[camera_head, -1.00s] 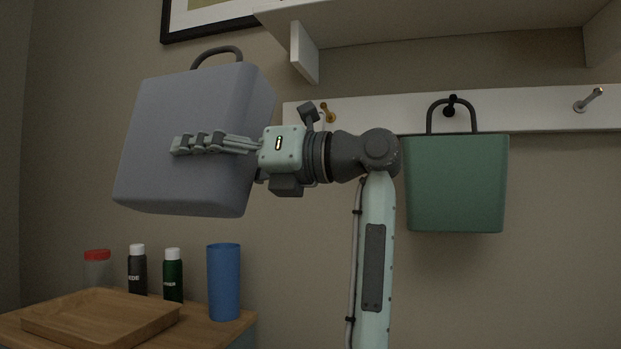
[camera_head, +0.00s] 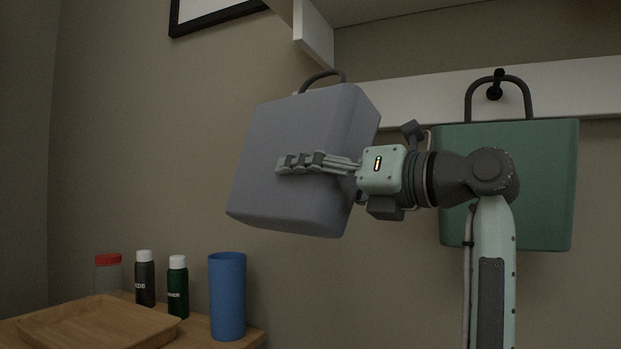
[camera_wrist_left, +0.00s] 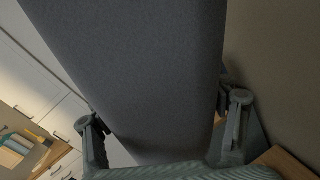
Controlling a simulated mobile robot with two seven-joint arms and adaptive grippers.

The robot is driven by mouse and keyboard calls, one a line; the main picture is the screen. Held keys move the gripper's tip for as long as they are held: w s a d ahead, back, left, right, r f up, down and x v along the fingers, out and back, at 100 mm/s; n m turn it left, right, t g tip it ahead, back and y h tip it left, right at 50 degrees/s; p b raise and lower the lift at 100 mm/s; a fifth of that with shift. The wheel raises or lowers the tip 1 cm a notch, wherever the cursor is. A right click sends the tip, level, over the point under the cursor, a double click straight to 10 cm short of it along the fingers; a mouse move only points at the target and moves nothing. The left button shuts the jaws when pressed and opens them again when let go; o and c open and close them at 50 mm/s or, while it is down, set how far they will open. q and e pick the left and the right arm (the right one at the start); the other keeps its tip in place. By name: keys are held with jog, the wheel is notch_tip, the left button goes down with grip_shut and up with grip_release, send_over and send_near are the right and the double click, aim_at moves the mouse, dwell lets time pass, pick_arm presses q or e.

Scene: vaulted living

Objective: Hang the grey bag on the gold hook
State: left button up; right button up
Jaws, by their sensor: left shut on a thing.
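The grey bag (camera_head: 290,150) is held up in the air, tilted, in front of the wall rail, with its dark handle at the top. My left gripper (camera_head: 284,164) is shut on the bag's body, its fingers lying along the bag's face. In the left wrist view the bag (camera_wrist_left: 140,70) fills the middle between the two fingers. The gold hook is not visible now; the bag appears to cover that part of the rail. The handle is apart from any visible hook. My right gripper is not in view.
A green bag (camera_head: 540,180) hangs on a black hook (camera_head: 494,92) on the white rail (camera_head: 420,97), behind my arm. A shelf bracket (camera_head: 314,35) stands above the grey bag. Lower left, a table holds a wooden tray (camera_head: 95,325), bottles (camera_head: 178,290) and a blue cup (camera_head: 228,295).

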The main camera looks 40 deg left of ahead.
pick_arm(q)
jog(key=shift+w+a, duration=0.1)
jog(key=shift+w, duration=0.2)
jog(key=shift+w+a, duration=0.25)
jog(key=shift+w, duration=0.75)
jog(key=w, duration=0.1)
jog(key=w+f+p, duration=0.1)
jog(key=w, duration=0.1)
jog(key=w+a, duration=0.1)
jog(key=w, duration=0.1)
jog(key=shift+w+a+f+p, duration=0.1)
jog(key=shift+w+f+p, duration=0.1)
jog(key=shift+p, duration=0.15)
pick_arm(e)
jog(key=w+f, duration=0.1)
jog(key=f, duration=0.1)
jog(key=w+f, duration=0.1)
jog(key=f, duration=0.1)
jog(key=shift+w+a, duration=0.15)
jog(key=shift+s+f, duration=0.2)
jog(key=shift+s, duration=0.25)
pick_arm(q)
jog(key=o, duration=1.4)
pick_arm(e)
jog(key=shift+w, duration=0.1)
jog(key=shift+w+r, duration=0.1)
